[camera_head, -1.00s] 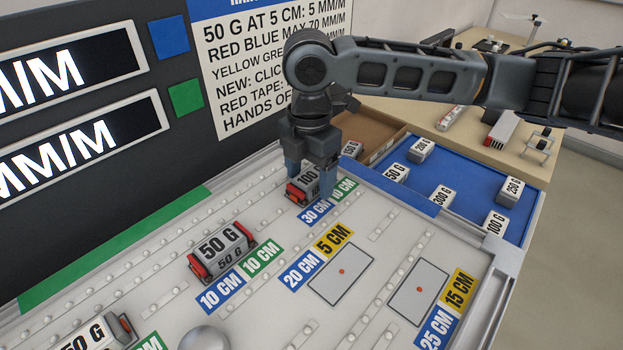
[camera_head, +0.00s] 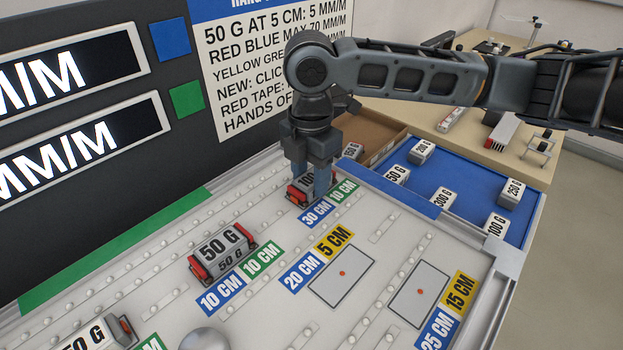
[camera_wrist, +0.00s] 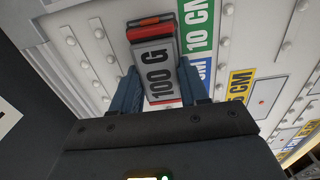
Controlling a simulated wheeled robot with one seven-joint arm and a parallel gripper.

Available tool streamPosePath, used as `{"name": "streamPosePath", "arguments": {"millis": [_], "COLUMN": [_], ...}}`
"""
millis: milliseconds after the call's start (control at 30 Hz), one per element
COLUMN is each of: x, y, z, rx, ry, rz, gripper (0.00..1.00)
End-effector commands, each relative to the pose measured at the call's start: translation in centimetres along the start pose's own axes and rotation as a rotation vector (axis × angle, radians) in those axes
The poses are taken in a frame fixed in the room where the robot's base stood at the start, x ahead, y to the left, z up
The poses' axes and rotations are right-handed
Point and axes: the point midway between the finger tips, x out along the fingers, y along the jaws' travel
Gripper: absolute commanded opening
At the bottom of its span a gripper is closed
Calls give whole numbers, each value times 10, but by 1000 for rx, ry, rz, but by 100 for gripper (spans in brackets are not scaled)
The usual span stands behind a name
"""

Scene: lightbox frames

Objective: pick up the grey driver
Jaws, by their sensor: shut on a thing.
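My gripper (camera_head: 312,188) points down at the far end of the white board. Its fingers are shut on the sides of a 100 G block (camera_wrist: 154,62), a grey-white block with red ends. The block (camera_head: 298,190) sits at the board beside the blue 30 CM and green 10 CM labels, and my fingers partly hide it in the head view. In the wrist view the block lies between my two dark fingers, its lettering facing the camera. I cannot make out anything that is clearly a grey driver.
A 50 G block (camera_head: 222,253) with red ends sits nearer on the board (camera_head: 375,240); another (camera_head: 90,338) is cut off at the lower left. A blue tray (camera_head: 470,186) with several weights stands right, beside a brown box (camera_head: 372,128). A dark display panel (camera_head: 100,180) rises at left.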

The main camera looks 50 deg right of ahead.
Motion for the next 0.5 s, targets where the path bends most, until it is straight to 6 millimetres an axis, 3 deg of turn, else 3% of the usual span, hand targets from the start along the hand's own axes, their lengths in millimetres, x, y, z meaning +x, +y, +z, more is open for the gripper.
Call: {"name": "streamPosePath", "arguments": {"millis": [233, 400, 500], "x": [-12, -39, -51], "y": [0, 1, -12], "z": [0, 0, 18], "rx": [0, -1, 6], "ry": [0, -1, -1], "rz": [1, 4, 3], "gripper": [12, 12, 12]}}
